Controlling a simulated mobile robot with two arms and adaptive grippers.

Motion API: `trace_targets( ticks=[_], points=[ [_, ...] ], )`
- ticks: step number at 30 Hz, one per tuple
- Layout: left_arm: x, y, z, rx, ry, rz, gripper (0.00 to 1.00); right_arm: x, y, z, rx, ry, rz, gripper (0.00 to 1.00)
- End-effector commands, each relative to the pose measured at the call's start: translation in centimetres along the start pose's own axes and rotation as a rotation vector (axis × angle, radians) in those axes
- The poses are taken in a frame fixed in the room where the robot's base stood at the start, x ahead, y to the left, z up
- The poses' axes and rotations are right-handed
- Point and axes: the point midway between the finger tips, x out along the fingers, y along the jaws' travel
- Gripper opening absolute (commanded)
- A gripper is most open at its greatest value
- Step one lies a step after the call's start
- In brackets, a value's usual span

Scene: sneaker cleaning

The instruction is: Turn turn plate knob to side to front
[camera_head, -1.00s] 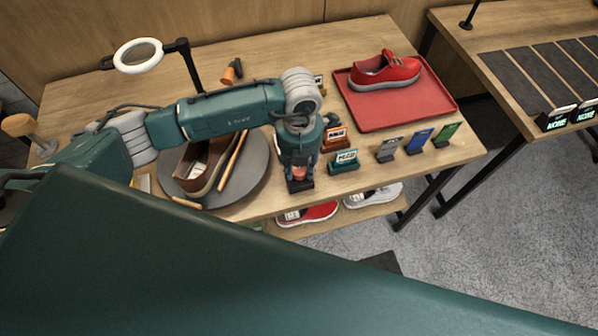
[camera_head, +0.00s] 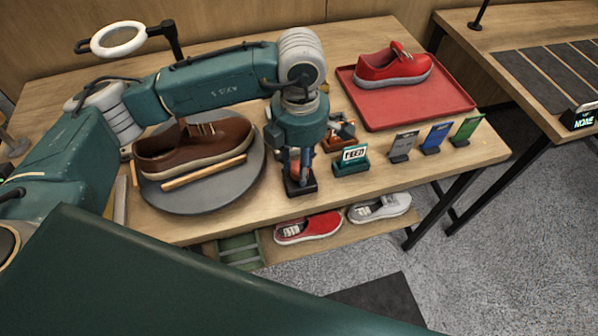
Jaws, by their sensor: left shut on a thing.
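The grey round turn plate (camera_head: 208,203) lies on the left of the wooden table. A brown shoe (camera_head: 195,148) sits on it, its side toward me and its toe to the right, with a light wooden stick (camera_head: 203,174) along its near side. The plate's knob (camera_head: 294,171) is reddish and stands on a small black base (camera_head: 300,187) near the table's front edge, right of the plate. My left gripper (camera_head: 297,168) reaches down from above and is shut on the knob, hiding much of it. My right gripper is not in view.
A red tray (camera_head: 415,110) holds a red shoe (camera_head: 392,66). Small signs, including a green one (camera_head: 351,158), stand right of the knob. A ring lamp (camera_head: 118,40) stands at the back left. A red sneaker (camera_head: 308,227) and a white one (camera_head: 380,207) are on the lower shelf.

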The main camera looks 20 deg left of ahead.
Motion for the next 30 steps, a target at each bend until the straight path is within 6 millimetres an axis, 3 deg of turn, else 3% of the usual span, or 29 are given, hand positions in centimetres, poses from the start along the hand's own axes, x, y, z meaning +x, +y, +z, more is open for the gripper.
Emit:
trace_targets(
  ticks=[6,23,24,27,30],
  points=[
    [-0.2,0.2,0.4,0.078,-0.015,0.009,0.06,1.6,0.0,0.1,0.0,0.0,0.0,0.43],
    [-0.5,0.2,0.5,0.111,-0.016,0.008,0.06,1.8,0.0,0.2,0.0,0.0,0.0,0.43],
    [-0.5,0.2,0.5,0.111,-0.016,0.008,0.34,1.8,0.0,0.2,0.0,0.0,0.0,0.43],
    [-0.4,0.1,0.4,0.111,-0.014,0.007,0.51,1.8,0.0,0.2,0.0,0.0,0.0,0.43],
    [-0.3,0.1,0.3,0.111,-0.01,0.004,0.51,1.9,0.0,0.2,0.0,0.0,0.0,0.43]
  ],
)
